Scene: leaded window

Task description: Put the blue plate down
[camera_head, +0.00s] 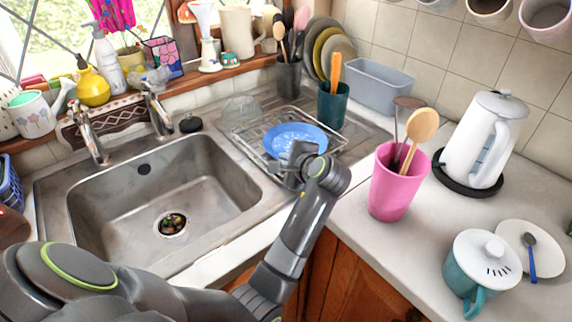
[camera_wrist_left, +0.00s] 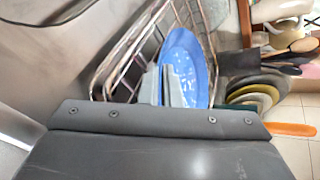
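The blue plate (camera_head: 295,138) is at the wire dish rack (camera_head: 246,141) on the sink's drainer, tilted, its face partly showing. I cannot tell whether it touches the wires. It also shows in the left wrist view (camera_wrist_left: 185,58), beyond the fingers. My left gripper (camera_head: 299,152) is at the plate's near rim. In the left wrist view its two grey fingers (camera_wrist_left: 165,85) are close together with the plate's rim at them, and it looks shut on the plate. The rim between the fingertips is mostly hidden. My right gripper is not in view.
A dark green utensil cup (camera_head: 333,106) stands just behind the rack at right.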

